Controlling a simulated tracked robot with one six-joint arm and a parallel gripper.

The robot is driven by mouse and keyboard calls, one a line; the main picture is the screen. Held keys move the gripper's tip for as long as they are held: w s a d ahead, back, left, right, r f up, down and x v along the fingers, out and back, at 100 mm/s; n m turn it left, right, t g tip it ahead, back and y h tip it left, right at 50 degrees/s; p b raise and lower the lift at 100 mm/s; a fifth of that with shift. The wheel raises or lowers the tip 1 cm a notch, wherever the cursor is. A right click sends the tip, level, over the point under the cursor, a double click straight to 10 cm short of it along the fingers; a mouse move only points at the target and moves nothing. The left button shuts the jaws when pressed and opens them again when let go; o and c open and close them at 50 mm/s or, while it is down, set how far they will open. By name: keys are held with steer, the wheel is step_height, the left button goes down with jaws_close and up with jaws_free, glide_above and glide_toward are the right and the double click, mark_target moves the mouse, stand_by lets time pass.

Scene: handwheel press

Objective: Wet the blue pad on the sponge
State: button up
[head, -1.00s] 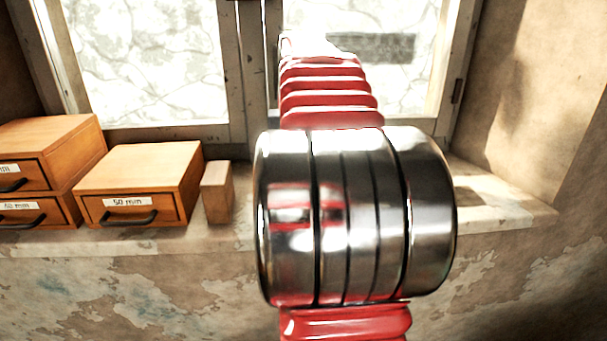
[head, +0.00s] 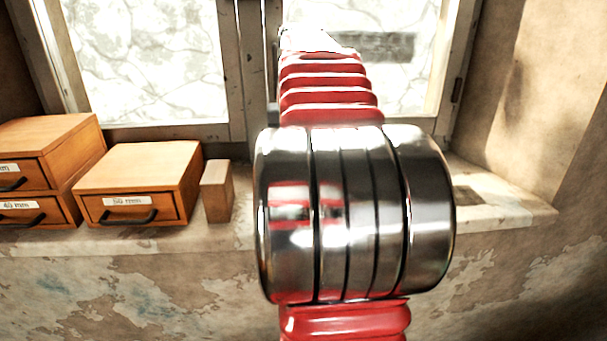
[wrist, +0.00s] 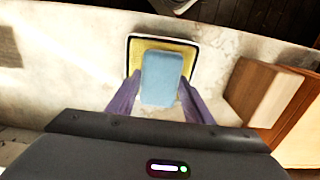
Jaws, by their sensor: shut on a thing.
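In the wrist view, the blue pad (wrist: 162,78) is held between the two purple fingers of my gripper (wrist: 160,92), which is shut on it. Behind the pad is the yellow sponge (wrist: 188,60), in a shallow white dish with a dark rim (wrist: 165,38) on the stone sill. The pad covers the middle of the sponge, with yellow showing at the far side and both sides. I cannot tell whether the pad touches the sponge. In the head view my arm hides the gripper, pad and sponge.
A small wooden block (head: 217,192) stands beside wooden drawer boxes (head: 140,180) on the sill's left. The block also shows right of the dish in the wrist view (wrist: 262,92). A window (head: 150,60) is behind. The sill (head: 520,212) has bare room at the right.

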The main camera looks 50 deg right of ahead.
steer(key=shift+r, duration=2.9)
